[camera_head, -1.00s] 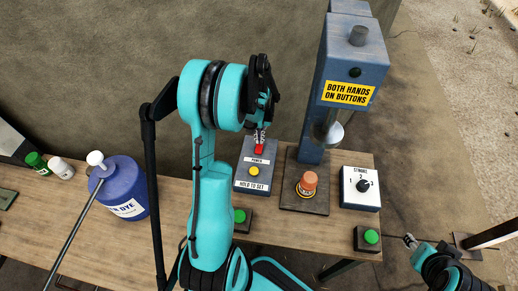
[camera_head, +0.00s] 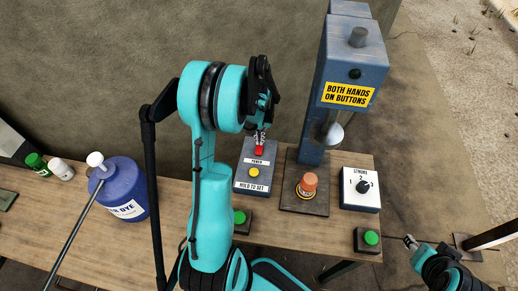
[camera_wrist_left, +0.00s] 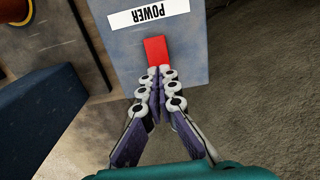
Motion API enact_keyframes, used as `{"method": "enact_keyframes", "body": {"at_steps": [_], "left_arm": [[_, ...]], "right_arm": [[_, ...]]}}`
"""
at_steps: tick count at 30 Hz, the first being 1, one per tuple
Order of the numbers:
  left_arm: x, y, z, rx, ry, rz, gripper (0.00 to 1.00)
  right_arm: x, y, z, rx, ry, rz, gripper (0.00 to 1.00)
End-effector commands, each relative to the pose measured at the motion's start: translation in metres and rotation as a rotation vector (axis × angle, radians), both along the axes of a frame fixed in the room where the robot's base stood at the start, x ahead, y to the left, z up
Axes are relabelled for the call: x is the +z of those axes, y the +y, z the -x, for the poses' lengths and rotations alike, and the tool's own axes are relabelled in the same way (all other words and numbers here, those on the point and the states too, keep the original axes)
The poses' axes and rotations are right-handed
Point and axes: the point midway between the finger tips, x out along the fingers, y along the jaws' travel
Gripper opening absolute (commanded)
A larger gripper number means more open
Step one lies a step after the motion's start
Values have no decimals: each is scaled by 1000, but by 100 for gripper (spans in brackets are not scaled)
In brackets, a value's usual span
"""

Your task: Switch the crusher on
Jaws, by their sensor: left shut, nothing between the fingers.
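The crusher (camera_head: 343,88) is a blue upright machine with a yellow "BOTH HANDS ON BUTTONS" label and a dark lamp (camera_head: 355,73). Left of it is a grey-blue power box (camera_head: 242,182) marked "POWER" and "HOLD TO SET", with a yellow button (camera_head: 254,172). A red switch (camera_head: 259,151) sits at the box's far end; it also shows in the left wrist view (camera_wrist_left: 156,48). My left gripper (camera_head: 262,134) is shut and empty, its tips (camera_wrist_left: 158,72) at the switch, apparently touching it. My right gripper (camera_head: 410,241) is at lower right, its fingers too small to judge.
An orange-topped piece (camera_head: 307,183) stands on the crusher's base. Green buttons (camera_head: 371,237) (camera_head: 239,217) stand near the bench's front. A blue dye container (camera_head: 120,190) stands left of my left arm.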

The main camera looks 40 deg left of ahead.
Motion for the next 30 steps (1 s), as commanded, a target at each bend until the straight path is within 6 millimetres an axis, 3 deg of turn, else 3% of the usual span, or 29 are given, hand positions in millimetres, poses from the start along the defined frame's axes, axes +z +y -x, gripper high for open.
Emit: {"method": "enact_keyframes", "body": {"at_steps": [30], "left_arm": [[-12,0,0,0,0,0,0]], "right_arm": [[-11,0,0,0,0,0,40]]}}
